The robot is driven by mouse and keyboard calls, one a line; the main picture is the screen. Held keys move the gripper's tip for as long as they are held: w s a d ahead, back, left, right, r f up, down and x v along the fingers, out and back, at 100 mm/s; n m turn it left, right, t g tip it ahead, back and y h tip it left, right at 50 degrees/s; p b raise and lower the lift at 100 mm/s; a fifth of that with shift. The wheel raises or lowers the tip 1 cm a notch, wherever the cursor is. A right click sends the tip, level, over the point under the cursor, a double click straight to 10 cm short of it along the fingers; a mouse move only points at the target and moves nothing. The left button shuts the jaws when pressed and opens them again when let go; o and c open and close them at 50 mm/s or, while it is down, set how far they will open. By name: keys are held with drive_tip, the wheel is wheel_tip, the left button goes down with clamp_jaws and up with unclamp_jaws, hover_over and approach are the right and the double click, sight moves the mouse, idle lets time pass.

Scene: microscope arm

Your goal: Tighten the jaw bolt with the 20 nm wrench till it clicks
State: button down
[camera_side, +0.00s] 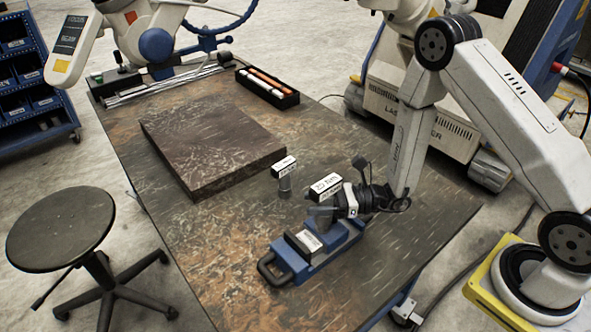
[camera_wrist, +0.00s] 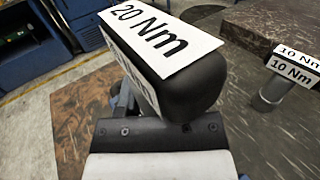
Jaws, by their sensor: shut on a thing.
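The 20 Nm wrench (camera_wrist: 170,62) is a dark tool with a white label on its head, and it fills the upper middle of the wrist view. In the side view its label (camera_side: 325,185) shows just above my gripper (camera_side: 325,212). My gripper is shut on this wrench, over the blue vise (camera_side: 312,250). The vise stands near the front of the table and has a loop handle at its left end. The jaw bolt is hidden behind the wrench and gripper, so I cannot tell whether the wrench sits on it.
The 10 Nm wrench (camera_side: 285,183) stands upright just left of my gripper; it also shows in the wrist view (camera_wrist: 280,85). A thick dark slab (camera_side: 212,140) lies farther back. A black tray (camera_side: 267,88) with orange and white tools is at the far edge. The front left tabletop is clear.

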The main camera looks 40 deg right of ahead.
drive_tip(key=shift+f, duration=0.35)
idle(0.3)
drive_tip(key=shift+r, duration=0.75)
drive_tip(key=shift+f, duration=0.6)
idle(1.4)
drive_tip(key=shift+r, duration=0.6)
drive_tip(key=shift+f, duration=0.55)
idle(1.6)
drive_tip(key=shift+r, duration=0.55)
